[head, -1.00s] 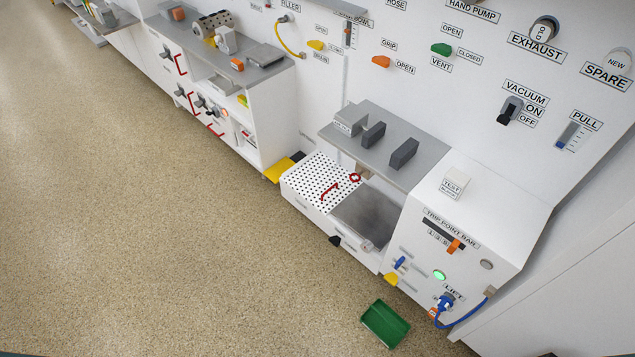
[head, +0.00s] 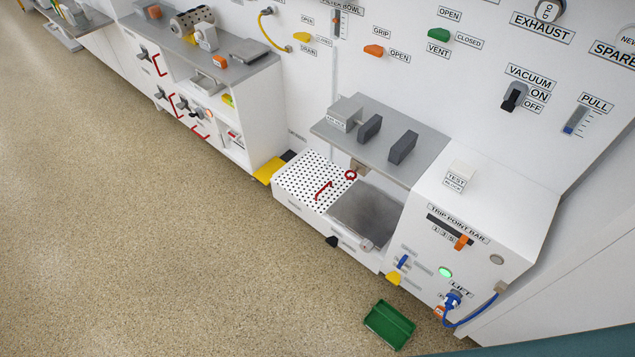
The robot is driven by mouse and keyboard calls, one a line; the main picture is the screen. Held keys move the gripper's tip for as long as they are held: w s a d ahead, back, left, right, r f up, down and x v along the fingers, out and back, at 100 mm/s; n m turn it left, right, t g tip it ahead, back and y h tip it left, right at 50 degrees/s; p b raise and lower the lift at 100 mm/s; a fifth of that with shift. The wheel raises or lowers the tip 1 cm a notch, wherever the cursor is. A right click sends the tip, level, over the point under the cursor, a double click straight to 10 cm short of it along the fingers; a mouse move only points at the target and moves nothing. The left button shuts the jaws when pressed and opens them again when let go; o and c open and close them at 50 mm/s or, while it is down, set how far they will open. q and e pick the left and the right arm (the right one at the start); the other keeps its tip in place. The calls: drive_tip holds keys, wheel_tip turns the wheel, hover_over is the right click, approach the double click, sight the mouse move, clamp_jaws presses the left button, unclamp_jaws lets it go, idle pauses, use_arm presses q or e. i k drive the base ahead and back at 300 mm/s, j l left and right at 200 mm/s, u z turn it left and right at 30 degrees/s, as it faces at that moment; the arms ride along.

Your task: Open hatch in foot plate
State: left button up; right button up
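The foot plate (head: 300,177) is a white perforated plate low in front of the wall unit, left of a grey metal surface (head: 365,215). A red handle (head: 323,190) stands on it near its front right side. A red ring-shaped part (head: 350,175) sits at its back right corner. I cannot make out the hatch's outline in the plate. Neither gripper is in the head view.
A green tray (head: 389,325) lies on the floor in front of the white cabinet with the blue hose (head: 475,313). A grey shelf (head: 365,140) with dark blocks overhangs behind the plate. The floor (head: 170,250) at left is clear.

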sight(311, 183)
drive_tip(key=i+j+z, duration=0.65)
drive_tip(key=j+z, duration=0.25)
drive_tip(key=l, duration=0.1)
